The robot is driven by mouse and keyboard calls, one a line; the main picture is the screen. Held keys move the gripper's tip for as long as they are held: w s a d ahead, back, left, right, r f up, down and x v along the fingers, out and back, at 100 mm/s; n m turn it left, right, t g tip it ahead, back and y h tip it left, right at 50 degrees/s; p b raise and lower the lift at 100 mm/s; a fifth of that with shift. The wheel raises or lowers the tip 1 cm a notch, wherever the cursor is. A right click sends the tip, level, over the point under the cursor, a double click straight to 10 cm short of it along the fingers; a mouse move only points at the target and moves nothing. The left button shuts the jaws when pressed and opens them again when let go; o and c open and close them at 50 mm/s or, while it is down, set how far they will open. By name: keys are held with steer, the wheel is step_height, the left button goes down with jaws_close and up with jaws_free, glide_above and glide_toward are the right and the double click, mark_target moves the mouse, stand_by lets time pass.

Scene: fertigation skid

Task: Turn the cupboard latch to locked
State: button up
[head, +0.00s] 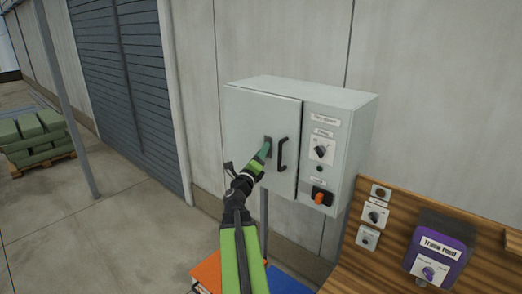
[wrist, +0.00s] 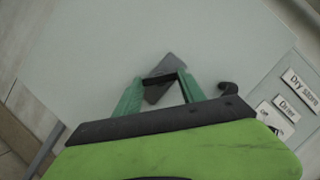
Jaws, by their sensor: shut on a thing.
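The grey cupboard (head: 258,120) hangs on the wall with its door closed. In the head view my gripper (head: 265,148) reaches to the door front, just left of the black bar handle (head: 282,154). In the wrist view my gripper's green fingers (wrist: 160,82) are shut on the dark latch (wrist: 158,80), with its grey backing plate behind. The latch looks tilted in that view, whose camera is itself rotated. The fingers hide much of the latch in the head view, so I cannot tell its exact setting.
Right of the door is a panel with knobs and an orange switch (head: 319,198). Below right is a wooden board (head: 400,225) with small switches and a purple box (head: 436,250). Orange and blue bins (head: 207,272) stand below. A pallet of green sacks (head: 38,138) is far left.

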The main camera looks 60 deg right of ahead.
steer(key=shift+s+r+n+t+y+p, duration=0.15)
steer(key=shift+n+y+p, duration=0.3)
steer(key=shift+n+p, duration=0.65)
steer(key=shift+w+r+n+t+y+p, duration=0.1)
steer(key=shift+n+t+y+p, duration=0.35)
steer(key=shift+n, duration=1.05)
steer(key=shift+s+r+n+y+p, duration=0.1)
steer(key=shift+n+y+p, duration=0.4)
steer(key=shift+n+p, duration=0.7)
steer(key=shift+f, duration=0.1)
steer(key=o, duration=1.4)
steer(key=shift+c, duration=0.2)
steer(key=shift+f, duration=0.1)
